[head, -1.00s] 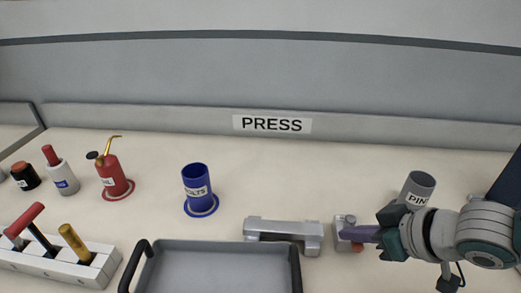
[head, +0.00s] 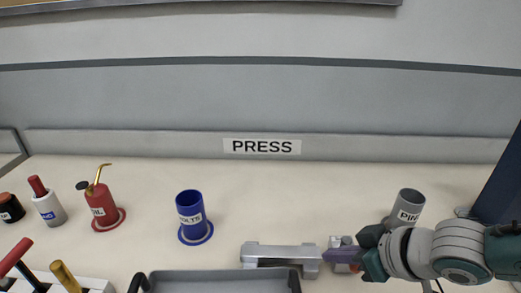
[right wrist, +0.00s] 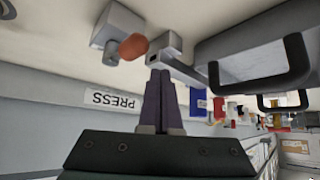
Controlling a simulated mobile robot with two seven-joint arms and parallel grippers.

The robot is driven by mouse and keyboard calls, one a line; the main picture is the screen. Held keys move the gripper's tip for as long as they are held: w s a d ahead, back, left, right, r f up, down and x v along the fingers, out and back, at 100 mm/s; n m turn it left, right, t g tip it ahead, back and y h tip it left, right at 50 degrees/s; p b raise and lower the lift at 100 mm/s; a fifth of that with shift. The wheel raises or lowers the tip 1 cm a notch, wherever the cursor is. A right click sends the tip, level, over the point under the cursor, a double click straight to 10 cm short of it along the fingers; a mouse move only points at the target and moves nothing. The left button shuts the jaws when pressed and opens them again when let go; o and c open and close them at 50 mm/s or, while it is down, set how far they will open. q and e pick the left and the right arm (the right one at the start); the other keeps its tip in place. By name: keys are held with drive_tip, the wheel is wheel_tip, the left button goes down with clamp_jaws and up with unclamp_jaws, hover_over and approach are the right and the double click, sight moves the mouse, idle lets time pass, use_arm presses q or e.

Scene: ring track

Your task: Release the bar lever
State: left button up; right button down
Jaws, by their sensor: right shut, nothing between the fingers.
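A silver metal bar piece (head: 282,250) lies on the bench below the PRESS sign. A small grey block (right wrist: 112,28) with an orange-red knob (right wrist: 133,46) stands beside its right end. My right gripper (head: 327,256) has its purple fingers shut with nothing between them. In the head view the fingertips cover part of the block and point at the bar's right end. In the right wrist view the fingertips (right wrist: 160,72) lie close to the bar's end (right wrist: 165,52); I cannot tell whether they touch. My left gripper is not in view.
A grey tray (head: 220,277) with black handles stands in front of the bar. A blue BOLTS cup (head: 190,212) stands behind left, a grey PINS cup (head: 409,203) behind my right gripper. A red oil can (head: 102,207) and bottles stand left.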

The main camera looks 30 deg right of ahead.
use_arm(q)
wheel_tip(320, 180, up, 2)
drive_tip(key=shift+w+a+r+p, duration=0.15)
drive_tip(key=shift+p, duration=0.75)
use_arm(e)
drive_tip(key=s+d+r, duration=0.2)
drive_tip(key=d+r, duration=0.3)
drive_tip(key=r, duration=0.2)
drive_tip(key=shift+s+d+r, duration=0.15)
drive_tip(key=shift+s+r, duration=0.1)
drive_tip(key=shift+r, duration=0.15)
